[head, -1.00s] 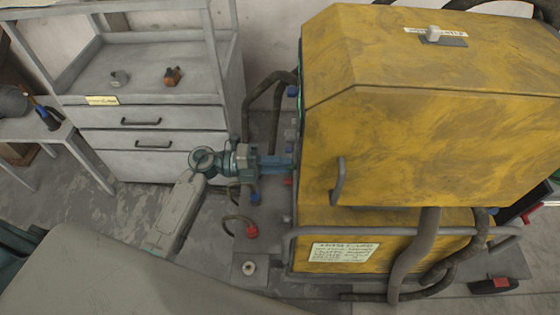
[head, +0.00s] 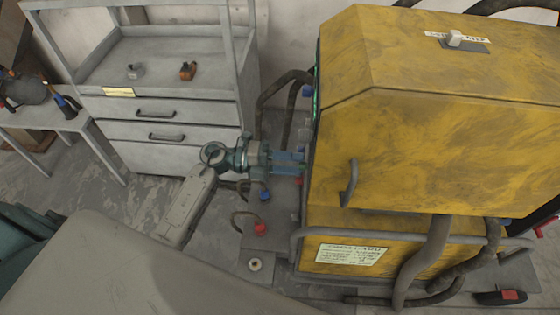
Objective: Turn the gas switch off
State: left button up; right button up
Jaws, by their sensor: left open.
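The large yellow machine (head: 430,150) fills the right side of the head view. A small white switch (head: 455,39) on a dark plate sits on its top beside a label. I cannot read the label or tell whether this is the gas switch. My left gripper (head: 298,162) is open, with its blue fingers pointing right at the machine's left side panel. That panel is seen almost edge-on, so its controls are mostly hidden, and I cannot tell whether the fingers touch anything. A small red part (head: 298,181) shows just below the fingers. My right gripper is out of view.
A grey drawer cabinet (head: 165,110) with two small fittings on its shelf stands behind my left arm. Red (head: 260,229) and blue (head: 264,195) hose ends lie below the gripper. A grey rail (head: 410,231) and thick hoses (head: 425,260) run along the machine's front.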

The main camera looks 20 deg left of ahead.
pick_arm(q)
jog(key=b+v, duration=0.3)
jog(key=v, duration=0.7)
jog(key=shift+a+b, duration=0.35)
jog(key=shift+b, duration=0.05)
